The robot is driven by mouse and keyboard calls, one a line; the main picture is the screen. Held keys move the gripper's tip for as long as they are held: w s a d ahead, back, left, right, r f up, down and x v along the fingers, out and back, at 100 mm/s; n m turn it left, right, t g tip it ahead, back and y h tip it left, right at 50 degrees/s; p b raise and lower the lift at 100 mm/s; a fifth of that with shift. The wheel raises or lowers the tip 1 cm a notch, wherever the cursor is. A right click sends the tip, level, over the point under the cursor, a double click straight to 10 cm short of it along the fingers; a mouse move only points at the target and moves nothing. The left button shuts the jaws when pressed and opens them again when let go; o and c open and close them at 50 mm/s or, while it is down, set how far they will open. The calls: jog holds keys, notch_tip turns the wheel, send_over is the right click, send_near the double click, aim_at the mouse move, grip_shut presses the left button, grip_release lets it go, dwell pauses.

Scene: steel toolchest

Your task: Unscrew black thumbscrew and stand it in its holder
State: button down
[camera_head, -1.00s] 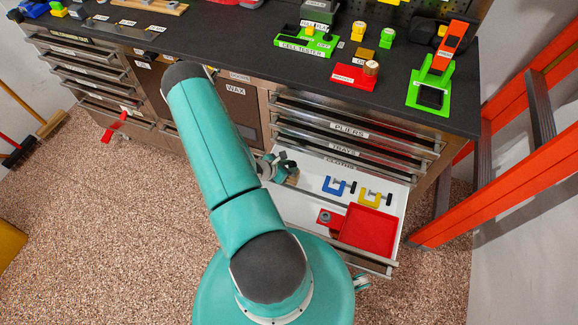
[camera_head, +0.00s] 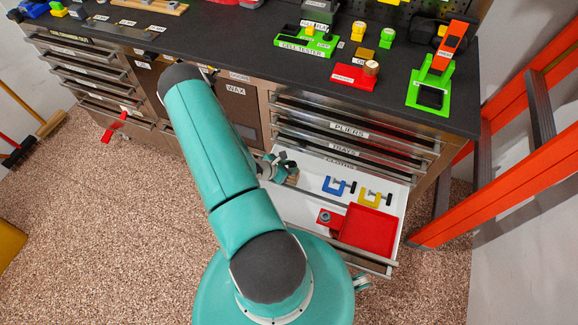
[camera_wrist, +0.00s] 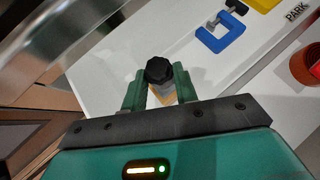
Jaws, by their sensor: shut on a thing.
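The black thumbscrew (camera_wrist: 159,70) shows in the wrist view between the two green fingers of my gripper (camera_wrist: 159,85), which is shut on its knob. A grey and tan part (camera_wrist: 161,94) shows just below the knob, partly hidden by the fingers; I cannot tell whether the screw is still threaded into it. In the head view my gripper (camera_head: 284,168) is low at the left side of the open drawer, partly hidden by my arm. A red block with a grey round socket (camera_head: 325,216), possibly the holder, sits in the drawer beside a red tray (camera_head: 368,230).
A blue clamp (camera_head: 336,186) and a yellow clamp (camera_head: 373,198) lie in the white open drawer (camera_head: 300,207), right of my gripper. The shut drawer fronts (camera_head: 350,133) rise just behind. An orange ladder (camera_head: 520,140) stands at the right.

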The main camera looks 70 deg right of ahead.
jog(key=shift+f, duration=1.05)
jog(key=c, duration=1)
grip_release()
jog(key=v, duration=1.3)
jog(key=shift+w+a+r, duration=0.2)
jog(key=shift+r, duration=0.1)
